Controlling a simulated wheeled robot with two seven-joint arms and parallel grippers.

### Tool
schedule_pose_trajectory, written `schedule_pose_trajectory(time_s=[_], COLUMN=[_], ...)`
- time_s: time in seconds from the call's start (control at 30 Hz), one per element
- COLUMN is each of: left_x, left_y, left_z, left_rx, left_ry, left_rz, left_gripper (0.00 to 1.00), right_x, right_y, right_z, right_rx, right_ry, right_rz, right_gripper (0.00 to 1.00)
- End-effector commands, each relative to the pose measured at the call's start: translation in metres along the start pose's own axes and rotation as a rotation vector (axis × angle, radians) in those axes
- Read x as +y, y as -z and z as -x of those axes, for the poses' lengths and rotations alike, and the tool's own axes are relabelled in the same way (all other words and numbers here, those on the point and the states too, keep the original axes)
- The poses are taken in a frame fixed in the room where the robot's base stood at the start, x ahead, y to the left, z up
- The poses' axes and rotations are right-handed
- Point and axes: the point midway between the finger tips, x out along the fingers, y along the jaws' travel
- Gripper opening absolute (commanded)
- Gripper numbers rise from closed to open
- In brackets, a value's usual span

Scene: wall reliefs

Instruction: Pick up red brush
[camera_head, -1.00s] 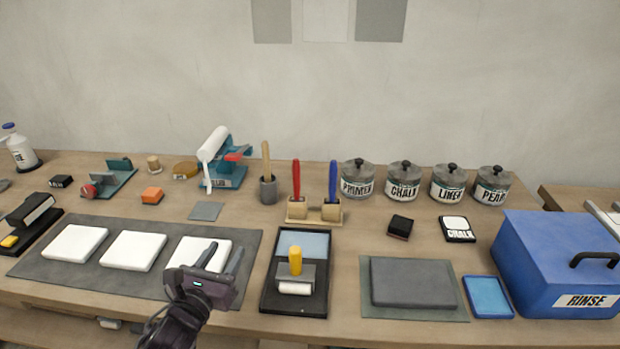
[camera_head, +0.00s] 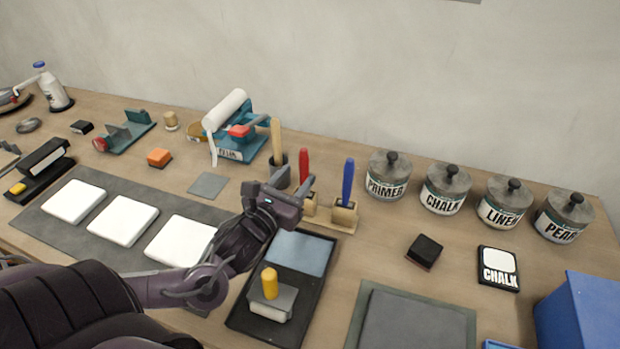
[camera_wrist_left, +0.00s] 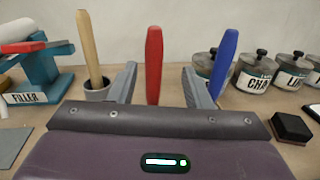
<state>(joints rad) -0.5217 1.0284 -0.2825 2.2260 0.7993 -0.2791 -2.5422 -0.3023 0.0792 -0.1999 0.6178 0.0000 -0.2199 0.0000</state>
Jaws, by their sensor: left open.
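The red brush (camera_head: 304,172) stands upright in a wooden holder (camera_head: 346,224), beside a blue-handled brush (camera_head: 348,182). Its red handle also shows in the left wrist view (camera_wrist_left: 154,65), between the two fingers and a little beyond them. My left gripper (camera_head: 293,184) is open, just in front of the red handle, and hides part of the holder. In the left wrist view my gripper (camera_wrist_left: 158,85) has nothing between its pads that I can see gripped. The lower part of the red brush is hidden there by the gripper body. My right gripper is not in view.
A grey cup with a wooden-handled tool (camera_head: 277,142) stands close left of the gripper. A black tray with a yellow-handled tool (camera_head: 270,284) lies below the arm. Lidded jars (camera_head: 388,175) stand to the right. Bare table lies around the black block (camera_head: 424,251).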

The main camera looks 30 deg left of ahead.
Motion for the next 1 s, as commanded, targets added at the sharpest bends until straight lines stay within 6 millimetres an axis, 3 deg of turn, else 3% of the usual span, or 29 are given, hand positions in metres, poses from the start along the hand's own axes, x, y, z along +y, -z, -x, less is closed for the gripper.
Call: schedule_pose_trajectory(time_s=[0.17, 0.5, 0.83, 1.0], left_x=[0.001, 0.008, 0.007, 0.007], left_y=[-0.001, 0.003, 0.005, 0.005], left_z=[-0.011, -0.053, -0.058, -0.058], left_rx=[0.0, -0.001, 0.001, 0.001], left_ry=[-0.001, 0.0, 0.002, 0.001], left_rz=[0.001, 0.001, 0.0, 0.0], left_gripper=[0.44, 0.44, 0.44, 0.23], right_x=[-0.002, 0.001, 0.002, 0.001], right_y=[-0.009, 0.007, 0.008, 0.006], right_z=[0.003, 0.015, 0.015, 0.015], right_rx=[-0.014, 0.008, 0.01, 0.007], right_ry=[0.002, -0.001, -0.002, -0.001], right_rz=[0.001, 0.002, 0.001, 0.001], right_gripper=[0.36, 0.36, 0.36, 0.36])
